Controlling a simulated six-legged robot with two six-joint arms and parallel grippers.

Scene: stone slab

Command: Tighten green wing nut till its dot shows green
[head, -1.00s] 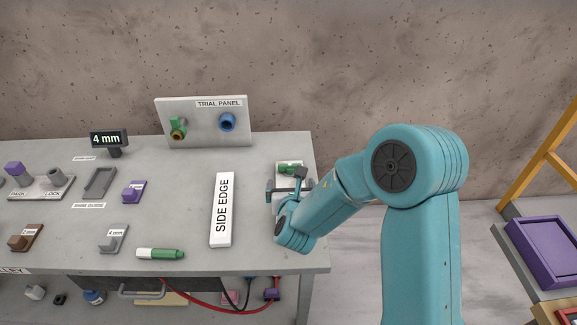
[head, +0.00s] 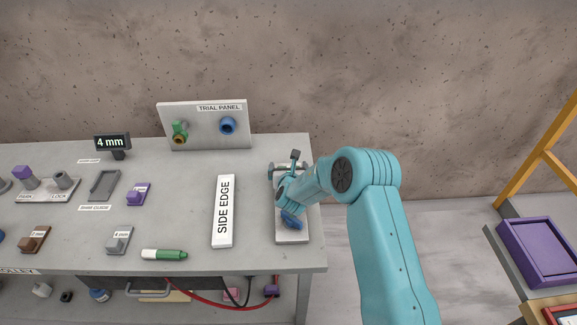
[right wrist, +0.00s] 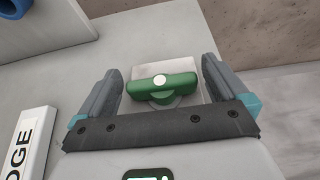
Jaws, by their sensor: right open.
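The green wing nut (right wrist: 180,90) sits on a pale plate in the right wrist view, with its wings lying crosswise. The dot on its top looks white. My right gripper (right wrist: 161,72) is open, with one finger on each side of the nut and a visible gap to both wings. In the head view, my right gripper (head: 287,168) is over the far end of the plate (head: 292,238), and the green nut is hard to make out there. A blue wing nut (head: 291,220) is on the near part of the plate. My left gripper is not in view.
A white SIDE EDGE block (head: 222,211) lies left of the plate. The trial panel (head: 206,136) stands at the back with green and blue fittings. A green marker (head: 172,254) lies near the front edge. The slab's right edge is close to the plate.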

